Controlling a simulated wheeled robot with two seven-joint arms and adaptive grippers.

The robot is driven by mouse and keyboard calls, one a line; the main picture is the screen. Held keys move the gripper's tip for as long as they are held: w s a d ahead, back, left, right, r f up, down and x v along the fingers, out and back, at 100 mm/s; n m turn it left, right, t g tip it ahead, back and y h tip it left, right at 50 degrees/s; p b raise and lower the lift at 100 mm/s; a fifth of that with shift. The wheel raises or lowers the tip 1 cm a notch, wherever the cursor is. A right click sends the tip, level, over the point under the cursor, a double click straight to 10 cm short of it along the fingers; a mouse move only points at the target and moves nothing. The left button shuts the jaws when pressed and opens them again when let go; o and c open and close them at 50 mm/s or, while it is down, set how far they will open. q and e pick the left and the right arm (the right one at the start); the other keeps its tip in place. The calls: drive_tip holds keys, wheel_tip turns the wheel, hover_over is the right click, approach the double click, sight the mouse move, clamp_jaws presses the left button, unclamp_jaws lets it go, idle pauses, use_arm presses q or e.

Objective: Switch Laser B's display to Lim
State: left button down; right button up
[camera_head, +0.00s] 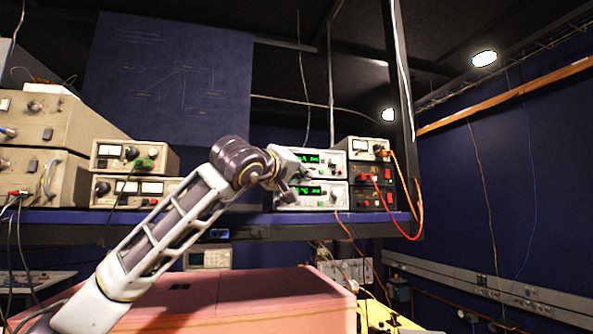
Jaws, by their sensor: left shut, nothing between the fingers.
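Two white instrument units with green lit displays are stacked on the shelf. The upper unit (337,168) is partly covered by my wrist at its left, and the lower unit (330,196) shows its display and knobs. Labels are too small to read, so I cannot tell which one is Laser B, nor which display mode is lit. My left gripper (289,195) is in front of the left part of these units, shut and empty. I cannot tell whether its fingertips touch the lower panel. My right gripper is out of view.
The shelf (250,217) also carries beige instruments (50,120) at left and meters (130,155) beside them. Black units (372,185) with red and orange cables (420,210) stand at right, next to a dark post (402,90). A pink box (260,295) lies below.

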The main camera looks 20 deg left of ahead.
use_arm(q)
drive_tip(key=shift+w, duration=0.1)
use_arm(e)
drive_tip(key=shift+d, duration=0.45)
use_arm(q)
drive_tip(key=shift+a, duration=0.1)
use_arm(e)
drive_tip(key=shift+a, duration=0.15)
use_arm(q)
drive_tip(key=shift+w+a, duration=0.1)
drive_tip(key=shift+w, duration=0.1)
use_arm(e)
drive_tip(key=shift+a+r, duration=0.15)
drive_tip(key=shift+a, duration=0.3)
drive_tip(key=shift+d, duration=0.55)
